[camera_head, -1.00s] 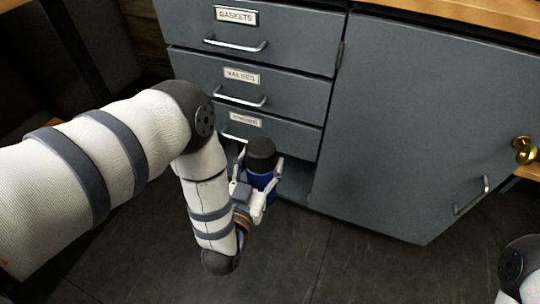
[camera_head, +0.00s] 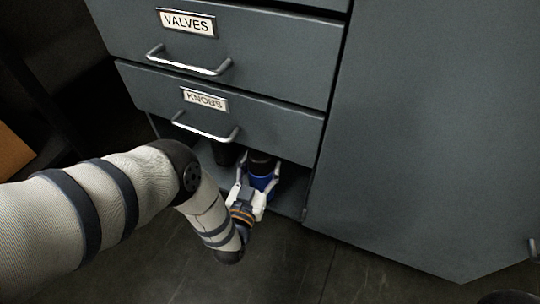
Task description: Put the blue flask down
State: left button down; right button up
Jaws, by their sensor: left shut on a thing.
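The blue flask (camera_head: 262,180) has a blue body and a dark cap. My left gripper (camera_head: 261,179) is shut around its body and holds it upright. The flask is at the mouth of the open low space under the KNOBS drawer (camera_head: 215,115), with its cap partly under the drawer's lower edge. The gripper hides part of the flask's lower body, and I cannot tell whether its base touches the shelf (camera_head: 290,205). My right gripper is not in view.
A dark cylindrical thing (camera_head: 226,153) stands in the low space, left of the flask. The VALVES drawer (camera_head: 215,50) is above, shut. A large grey cabinet door (camera_head: 430,130) is to the right. Dark floor tiles (camera_head: 310,270) in front are clear.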

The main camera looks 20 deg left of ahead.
pick_arm(q)
jog(key=w+f+b, duration=0.3)
jog(key=w+b, duration=0.1)
jog(key=w, duration=0.2)
jog(key=shift+w+a+f, duration=0.25)
jog(key=shift+w+f, duration=0.1)
jog(key=shift+f, duration=0.05)
jog(key=c, duration=0.6)
grip_release()
jog(key=shift+o, duration=0.2)
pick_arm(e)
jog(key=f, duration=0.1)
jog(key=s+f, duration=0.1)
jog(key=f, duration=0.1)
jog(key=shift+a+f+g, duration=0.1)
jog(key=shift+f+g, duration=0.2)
